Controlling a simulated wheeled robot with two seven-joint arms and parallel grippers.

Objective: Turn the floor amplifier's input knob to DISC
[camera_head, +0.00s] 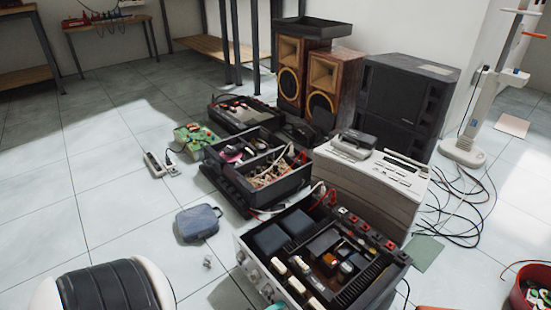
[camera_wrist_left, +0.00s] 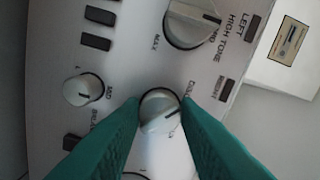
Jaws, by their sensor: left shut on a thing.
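The floor amplifier (camera_head: 251,262) stands with its top open at the bottom of the head view, its silver front panel facing lower left. In the left wrist view this panel (camera_wrist_left: 125,60) fills most of the picture. A round silver knob (camera_wrist_left: 160,107) sits between the two teal fingers of my left gripper (camera_wrist_left: 160,118), which is shut on it. Partly hidden lettering starting "DISC" runs beside the knob. A slanted line crosses its face; I cannot tell exactly which mark it meets. In the head view only a teal bit of the gripper (camera_head: 275,307) shows at the bottom edge.
Other knobs, (camera_wrist_left: 83,89) and a larger one (camera_wrist_left: 192,22), sit close by on the panel. A beige device (camera_head: 370,180), an open parts box (camera_head: 262,165) and speakers (camera_head: 408,95) stand behind the amplifier. A blue-grey pouch (camera_head: 198,222) lies left on open tiles.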

